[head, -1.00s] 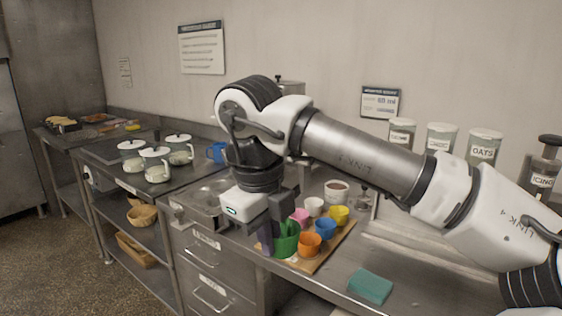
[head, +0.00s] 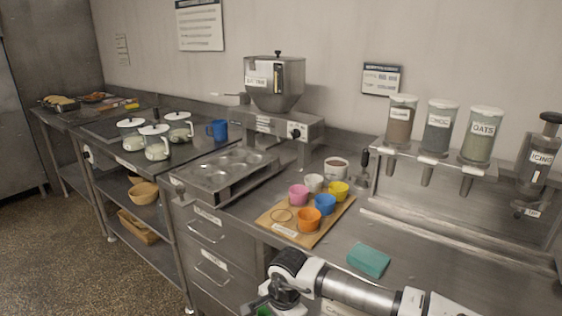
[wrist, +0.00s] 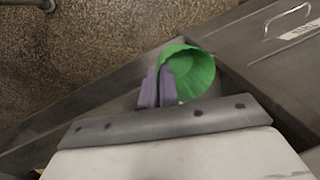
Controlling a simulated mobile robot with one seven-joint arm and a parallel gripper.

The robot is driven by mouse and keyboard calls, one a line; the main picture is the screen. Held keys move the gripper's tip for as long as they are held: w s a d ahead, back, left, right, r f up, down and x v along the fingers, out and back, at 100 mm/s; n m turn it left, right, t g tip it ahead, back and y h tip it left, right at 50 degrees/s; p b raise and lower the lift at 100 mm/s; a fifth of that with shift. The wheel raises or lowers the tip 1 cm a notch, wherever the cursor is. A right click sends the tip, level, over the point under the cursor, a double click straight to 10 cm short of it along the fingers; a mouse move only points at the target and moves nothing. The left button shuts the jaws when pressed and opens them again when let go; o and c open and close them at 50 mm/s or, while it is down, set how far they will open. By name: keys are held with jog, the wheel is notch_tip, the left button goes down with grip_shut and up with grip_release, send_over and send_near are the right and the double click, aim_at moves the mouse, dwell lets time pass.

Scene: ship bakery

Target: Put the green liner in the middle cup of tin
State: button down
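The green liner (wrist: 190,72) shows in the wrist view, with its rim beside the two purple fingertips of my gripper (wrist: 159,76). The fingers are closed together on its wall. In the head view only a sliver of the green liner (head: 264,311) shows at the bottom edge, below my wrist, in front of the counter. The muffin tin (head: 208,181) lies on the counter under the hopper, left of the liner board. Its cups look empty. My gripper is well below and in front of the tin.
A wooden board (head: 262,222) holds pink, white, yellow, blue and orange liners, with one bare ring mark. A hopper (head: 273,88) stands over the tin's back right. A teal sponge (head: 368,260) lies at the right. Lidded jars (head: 155,142) and a blue mug (head: 217,129) stand left.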

jog(key=w+f+n+g, duration=0.1)
jog(key=w+f+n, duration=0.2)
jog(key=f+n, duration=0.6)
notch_tip(320, 180, down, 12)
jog(key=shift+w+d+r+y, duration=0.2)
jog(key=shift+d+y, duration=0.1)
